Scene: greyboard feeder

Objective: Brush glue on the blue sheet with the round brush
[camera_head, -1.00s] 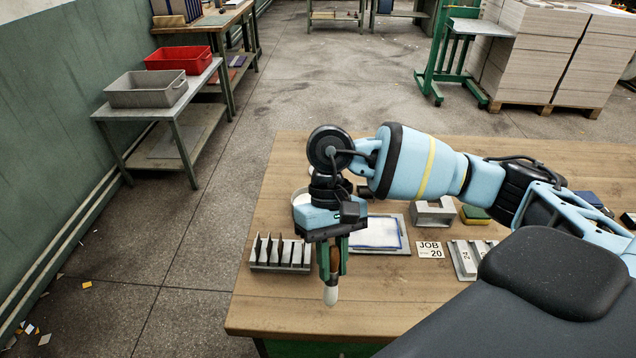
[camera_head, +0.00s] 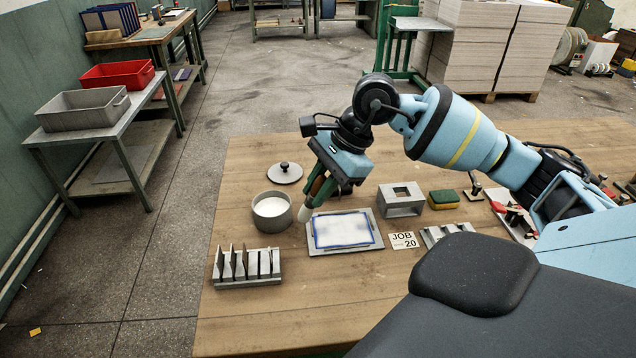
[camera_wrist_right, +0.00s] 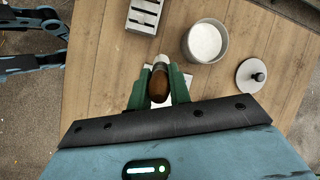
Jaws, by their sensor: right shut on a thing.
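The blue sheet (camera_head: 317,235) lies on a grey plate (camera_head: 373,243) on the table. Its middle is white and blue shows around the edge. My right gripper (camera_head: 322,188) is shut on the round brush (camera_head: 305,212), which is tilted with its pale end down. The pale end shows between the glue pot (camera_head: 285,222) and the sheet's left edge; I cannot tell whether it touches anything. In the right wrist view the brown brush handle (camera_wrist_right: 158,86) sits between the green fingers. The pot holds white glue. My left gripper is not seen.
A slotted grey holder (camera_head: 247,281) stands in front of the pot, and a round lid (camera_head: 285,174) lies behind it. A hollow grey block (camera_head: 401,208), a green-and-yellow sponge (camera_head: 443,200) and a JOB 20 card (camera_head: 404,241) are to the right.

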